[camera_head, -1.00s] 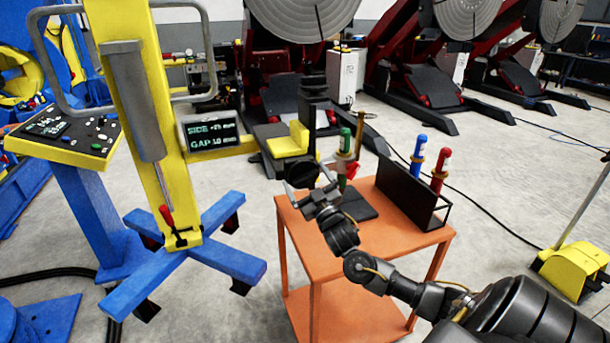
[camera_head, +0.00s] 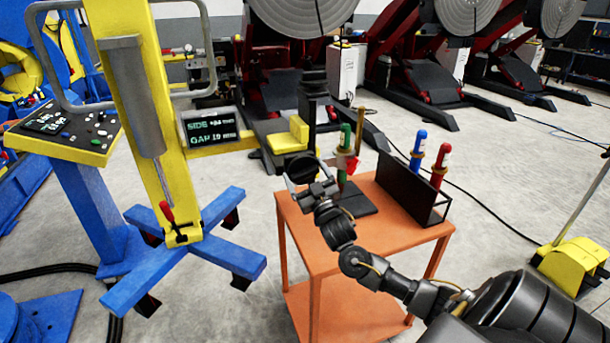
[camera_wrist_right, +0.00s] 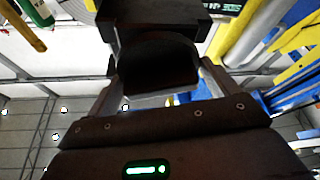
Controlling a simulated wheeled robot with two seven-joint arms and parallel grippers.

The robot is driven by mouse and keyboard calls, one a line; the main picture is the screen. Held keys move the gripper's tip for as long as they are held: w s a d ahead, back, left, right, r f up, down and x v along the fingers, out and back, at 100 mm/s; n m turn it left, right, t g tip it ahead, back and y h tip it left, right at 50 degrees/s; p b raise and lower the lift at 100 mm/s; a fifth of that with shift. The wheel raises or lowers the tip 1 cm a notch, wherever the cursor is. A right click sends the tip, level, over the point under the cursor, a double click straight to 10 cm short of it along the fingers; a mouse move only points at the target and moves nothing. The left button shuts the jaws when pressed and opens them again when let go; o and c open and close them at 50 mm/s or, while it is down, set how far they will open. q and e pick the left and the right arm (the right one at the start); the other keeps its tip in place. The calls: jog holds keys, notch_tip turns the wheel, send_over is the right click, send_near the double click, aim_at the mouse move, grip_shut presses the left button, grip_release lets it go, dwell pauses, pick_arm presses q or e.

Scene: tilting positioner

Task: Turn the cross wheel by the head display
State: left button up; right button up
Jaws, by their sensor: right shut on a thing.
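The head display (camera_head: 211,130) is a dark screen with green lines, SIDE and GAP, on a yellow arm; its digits are too small to read surely. A dark vertical head column (camera_head: 313,95) stands right of it. My right gripper (camera_head: 303,180) is at a dark round part below this column, which I take for the cross wheel (camera_head: 290,183). In the right wrist view, the gripper (camera_wrist_right: 160,88) has its two fingers on either side of a dark rounded block (camera_wrist_right: 160,65), shut on it. The wheel's spokes are not visible. My left gripper is not in view.
An orange cart (camera_head: 390,240) under my right arm carries a black rack (camera_head: 405,190) and red, blue and green bottles. A yellow post (camera_head: 150,130) on blue feet and a control panel (camera_head: 65,135) stand left. A yellow pedal (camera_head: 575,265) is at right.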

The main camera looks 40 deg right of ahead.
jog(key=m+h, duration=0.2)
jog(key=m, duration=0.2)
jog(key=m+g+h, duration=0.1)
jog(key=m+h, duration=0.1)
jog(key=m, duration=0.3)
jog(key=m+g+h, duration=0.1)
jog(key=m, duration=0.2)
jog(key=m+g+h, duration=0.2)
jog(key=m, duration=0.2)
jog(key=shift+m, duration=0.3)
jog(key=m+g, duration=0.2)
jog(key=m, duration=0.2)
jog(key=shift+h, duration=0.4)
jog(key=shift+m+g, duration=0.7)
jog(key=shift+m, duration=1.5)
jog(key=o, duration=0.7)
